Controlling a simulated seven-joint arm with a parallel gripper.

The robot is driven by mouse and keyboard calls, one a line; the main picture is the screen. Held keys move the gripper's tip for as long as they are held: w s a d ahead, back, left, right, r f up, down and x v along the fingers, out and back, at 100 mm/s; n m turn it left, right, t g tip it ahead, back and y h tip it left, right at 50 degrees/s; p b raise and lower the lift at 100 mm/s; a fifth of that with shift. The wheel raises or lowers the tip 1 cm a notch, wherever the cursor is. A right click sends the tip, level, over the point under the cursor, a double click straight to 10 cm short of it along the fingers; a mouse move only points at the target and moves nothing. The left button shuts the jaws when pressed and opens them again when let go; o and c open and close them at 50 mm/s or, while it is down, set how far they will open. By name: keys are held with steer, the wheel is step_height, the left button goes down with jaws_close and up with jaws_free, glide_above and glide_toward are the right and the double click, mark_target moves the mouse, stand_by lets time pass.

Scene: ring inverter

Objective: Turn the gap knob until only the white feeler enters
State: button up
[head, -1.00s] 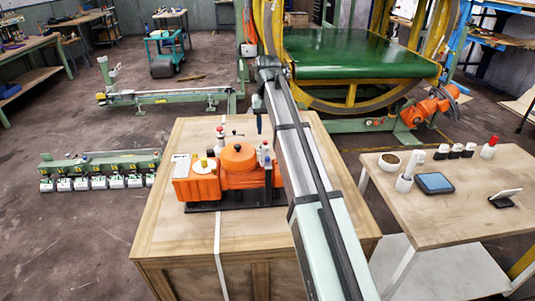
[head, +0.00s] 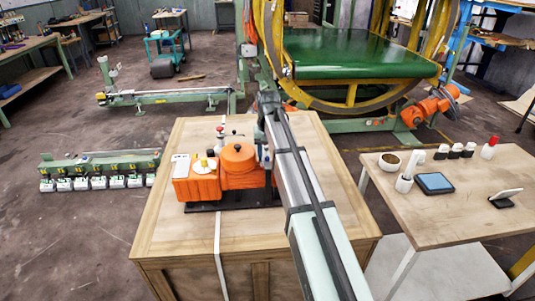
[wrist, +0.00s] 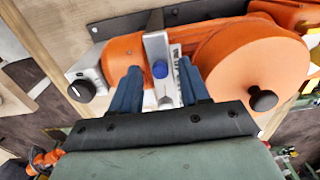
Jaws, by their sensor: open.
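The orange machine (head: 222,173) sits on a black base on the wooden crate. In the wrist view its orange body (wrist: 128,52) carries a silver bracket (wrist: 157,48) with a blue knob (wrist: 160,69). A black knob with a white mark (wrist: 82,90) sits on a grey plate at the left. Which of these is the gap knob I cannot tell. My gripper (wrist: 159,67) is open, its blue fingers on either side of the bracket and blue knob in the picture; contact is unclear. In the head view the fingers are hidden behind my arm. I cannot identify the white feeler.
An orange disc with a black handle (wrist: 262,100) is right of the fingers. The crate top (head: 180,235) is mostly bare in front of the machine. The side table (head: 450,210) holds a bowl, a cup with white sticks, a blue-topped box, several small bottles and a small stand.

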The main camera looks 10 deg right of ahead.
steer(key=shift+c, duration=0.2)
jaws_close()
stand_by(0.4)
